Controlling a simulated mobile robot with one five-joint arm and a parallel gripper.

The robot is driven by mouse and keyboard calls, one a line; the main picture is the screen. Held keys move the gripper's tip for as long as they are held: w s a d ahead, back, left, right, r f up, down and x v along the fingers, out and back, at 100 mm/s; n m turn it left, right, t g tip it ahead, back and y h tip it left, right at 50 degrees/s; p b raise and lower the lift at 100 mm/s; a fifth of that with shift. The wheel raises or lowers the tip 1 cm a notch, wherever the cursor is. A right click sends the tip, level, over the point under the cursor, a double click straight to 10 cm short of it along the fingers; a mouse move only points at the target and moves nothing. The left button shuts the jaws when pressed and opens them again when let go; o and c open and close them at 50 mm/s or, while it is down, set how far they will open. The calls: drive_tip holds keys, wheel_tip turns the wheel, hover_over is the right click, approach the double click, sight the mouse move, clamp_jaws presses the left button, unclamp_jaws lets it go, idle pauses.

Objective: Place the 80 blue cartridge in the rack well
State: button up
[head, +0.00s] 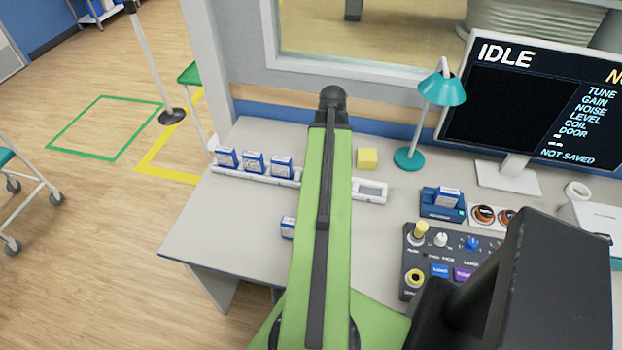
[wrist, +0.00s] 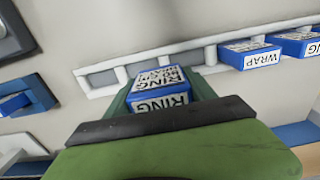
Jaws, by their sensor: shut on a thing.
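My gripper (wrist: 158,100) is shut on a blue cartridge (wrist: 158,106) with white labels reading RING; its number is not clear. In the wrist view it overlaps the long white rack (wrist: 222,38), and I cannot tell whether it touches it. Empty grey recesses (wrist: 102,78) show at the left of the rack there. In the head view the rack (head: 371,197) lies along the back of the desk, with several blue cartridges (head: 253,163) standing in its left part. My arm hides the gripper and the rack's middle there.
A blue cartridge (head: 287,228) shows beside my arm, partly hidden. A yellow block (head: 367,158) and a teal lamp (head: 409,159) stand behind the rack. A blue dock (head: 441,210) holding a cartridge and a control panel (head: 425,255) are to the right. The left desk front is clear.

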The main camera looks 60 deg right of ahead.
drive_tip(key=w+f, duration=0.1)
drive_tip(key=w, duration=0.1)
drive_tip(key=w+f+b, duration=0.2)
drive_tip(key=w+f, duration=0.1)
drive_tip(key=shift+w+a, duration=0.35)
drive_tip(key=shift+a, duration=0.05)
drive_tip(key=shift+w+a, duration=0.1)
drive_tip(key=shift+w, duration=0.2)
wheel_tip(320, 180, down, 4)
drive_tip(key=b, duration=0.5)
drive_tip(key=shift+f, duration=0.15)
drive_tip(key=shift+r+p, duration=0.2)
drive_tip(key=shift+p, duration=0.1)
drive_tip(key=shift+f, duration=0.1)
drive_tip(key=o, duration=1.4)
drive_tip(key=shift+o, duration=0.2)
wheel_tip(320, 180, up, 12)
drive_tip(key=p, duration=1.2)
